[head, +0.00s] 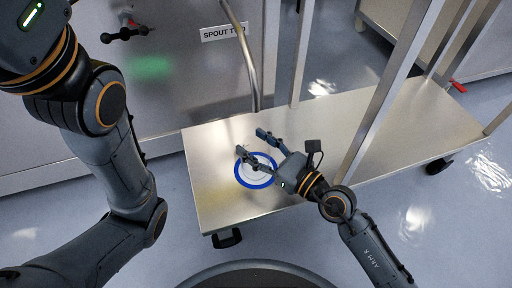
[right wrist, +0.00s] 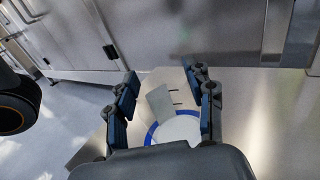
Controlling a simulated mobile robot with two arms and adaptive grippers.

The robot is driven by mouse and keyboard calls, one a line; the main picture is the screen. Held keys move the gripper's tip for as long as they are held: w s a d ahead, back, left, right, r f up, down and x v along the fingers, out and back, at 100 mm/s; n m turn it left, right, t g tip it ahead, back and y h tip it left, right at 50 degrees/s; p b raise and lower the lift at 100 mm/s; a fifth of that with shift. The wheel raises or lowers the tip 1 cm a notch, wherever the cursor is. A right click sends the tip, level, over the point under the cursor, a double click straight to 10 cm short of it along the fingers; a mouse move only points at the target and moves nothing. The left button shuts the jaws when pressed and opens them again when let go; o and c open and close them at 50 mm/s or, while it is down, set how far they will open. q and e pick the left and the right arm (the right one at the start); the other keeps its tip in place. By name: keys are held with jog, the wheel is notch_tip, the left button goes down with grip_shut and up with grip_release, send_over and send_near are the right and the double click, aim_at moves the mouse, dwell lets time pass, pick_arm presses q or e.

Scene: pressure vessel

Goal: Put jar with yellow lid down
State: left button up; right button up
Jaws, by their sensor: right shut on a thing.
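My right gripper (head: 254,142) is over the near left part of the metal cart, beside a blue ring with a white middle. Its fingers stand well apart, and in the right wrist view the gripper (right wrist: 163,87) holds what seems to be the clear jar (right wrist: 160,100). Only a pale grey patch and short dark marks show between the fingers. The yellow lid cannot be made out. I cannot tell whether the jar touches the cart. My left arm comes in at the left, its gripper fingers outside the picture.
The blue ring (head: 241,180) lies on the cart top (head: 222,212). Metal posts (head: 385,90) rise from the cart. A bent metal tube (head: 246,50) hangs behind, near the "SPOUT" sign (head: 222,32). The cart top right of the posts is clear.

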jog(key=shift+f, duration=0.1)
jog(key=o, duration=1.2)
jog(key=shift+o, duration=0.2)
jog(key=shift+s+d, duration=0.1)
jog(key=v, duration=0.5)
jog(key=shift+s+d, duration=0.2)
jog(key=shift+d, duration=0.05)
jog(key=b+v, duration=0.2)
jog(key=v, duration=0.3)
jog(key=shift+f, duration=0.1)
jog(key=shift+s+d+r, duration=0.25)
jog(key=shift+s+d, duration=0.1)
jog(key=shift+d, duration=0.1)
